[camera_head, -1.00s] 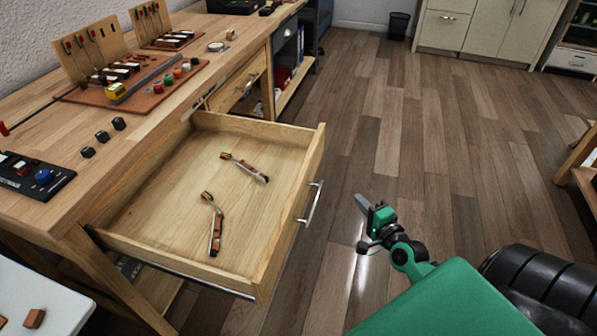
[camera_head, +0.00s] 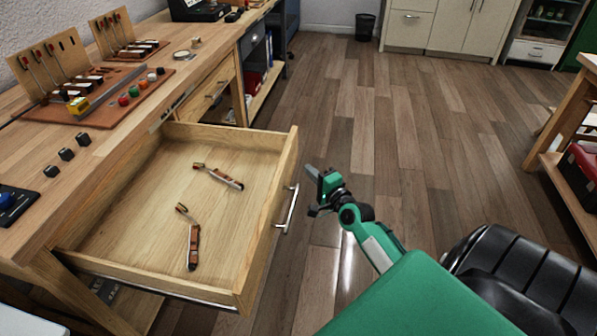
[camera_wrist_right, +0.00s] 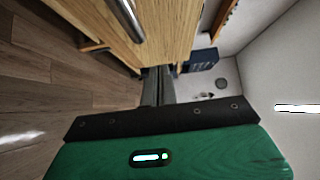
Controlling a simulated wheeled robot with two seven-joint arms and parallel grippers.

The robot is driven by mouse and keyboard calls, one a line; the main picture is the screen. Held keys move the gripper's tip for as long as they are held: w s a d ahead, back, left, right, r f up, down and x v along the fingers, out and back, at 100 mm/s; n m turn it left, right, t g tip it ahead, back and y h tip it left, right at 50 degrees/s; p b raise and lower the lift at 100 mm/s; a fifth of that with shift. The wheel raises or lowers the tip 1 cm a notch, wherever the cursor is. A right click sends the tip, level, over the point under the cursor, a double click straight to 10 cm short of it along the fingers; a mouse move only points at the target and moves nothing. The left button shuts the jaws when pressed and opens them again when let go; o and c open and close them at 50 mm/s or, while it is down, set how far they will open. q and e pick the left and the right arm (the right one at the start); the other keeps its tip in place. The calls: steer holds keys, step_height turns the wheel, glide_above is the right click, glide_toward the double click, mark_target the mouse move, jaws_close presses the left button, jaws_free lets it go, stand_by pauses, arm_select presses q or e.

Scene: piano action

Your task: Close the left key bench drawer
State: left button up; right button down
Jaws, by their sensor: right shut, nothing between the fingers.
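The left key bench drawer (camera_head: 262,224) is pulled far out of the wooden bench. Two small wood-and-metal parts lie in it, one nearer the back (camera_head: 219,177) and one nearer the front (camera_head: 193,245). Its metal handle (camera_head: 287,209) is on the front panel. My right gripper (camera_head: 310,172) is shut and empty, just right of the drawer front and apart from the handle. In the right wrist view its closed fingers (camera_wrist_right: 158,85) point at the wooden front, with a handle bar (camera_wrist_right: 130,20) at the top. My left gripper is not in view.
A second drawer (camera_head: 212,90) beyond it looks shut. The bench top (camera_head: 95,165) holds black blocks, a board with coloured knobs and action stands. The wooden floor (camera_head: 400,150) right of the drawer is clear. A wooden stand (camera_head: 570,135) is at the right edge.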

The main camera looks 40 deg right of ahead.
mark_target(290, 164)
steer(key=shift+w+a, duration=1.3)
steer(key=shift+w, duration=0.15)
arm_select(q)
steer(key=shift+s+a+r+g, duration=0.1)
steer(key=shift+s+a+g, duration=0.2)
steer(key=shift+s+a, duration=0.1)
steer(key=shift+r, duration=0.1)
arm_select(e)
steer(key=shift+w+a, duration=0.1)
